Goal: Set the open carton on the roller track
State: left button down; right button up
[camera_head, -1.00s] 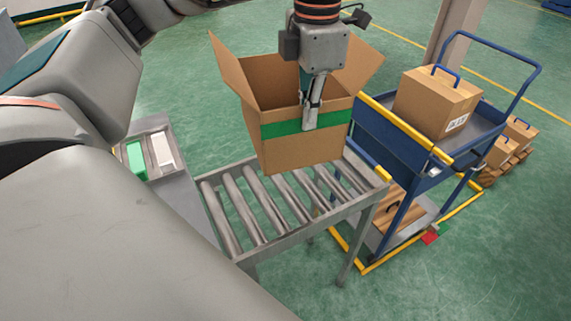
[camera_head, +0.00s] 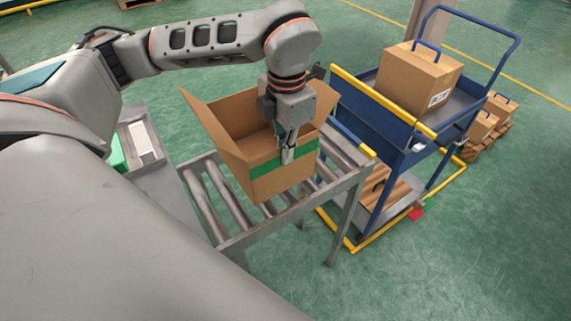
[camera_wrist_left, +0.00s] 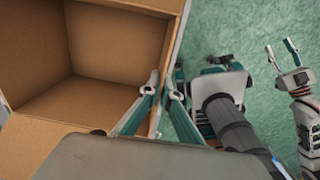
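The open carton (camera_head: 240,148), brown with a green band and raised flaps, is over the roller track (camera_head: 229,243) in the head view. It looks low over the rollers; I cannot tell whether its bottom touches them. My left gripper (camera_head: 288,154) is shut on the carton's near wall, one finger outside. In the left wrist view, the fingers (camera_wrist_left: 162,92) straddle that wall, and the carton's empty inside (camera_wrist_left: 110,45) shows at left. My right gripper (camera_wrist_left: 279,46) shows at the right of the wrist view, its fingers apart and empty. It is outside the head view.
A blue cart (camera_head: 372,108) with yellow edges stands close to the track's right end, carrying a closed carton (camera_head: 417,76). More cartons (camera_head: 484,125) stand on a pallet behind it. A grey side surface (camera_head: 165,185) with a white item (camera_head: 141,138) adjoins the track's left.

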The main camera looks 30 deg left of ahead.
pick_arm(q)
jog(key=shift+f, duration=2.2)
jog(key=c, duration=2.3)
grip_release()
jog(key=shift+f, duration=0.1)
notch_tip(320, 180, up, 12)
jog(key=shift+d+r, duration=0.1)
jog(key=shift+r, duration=0.1)
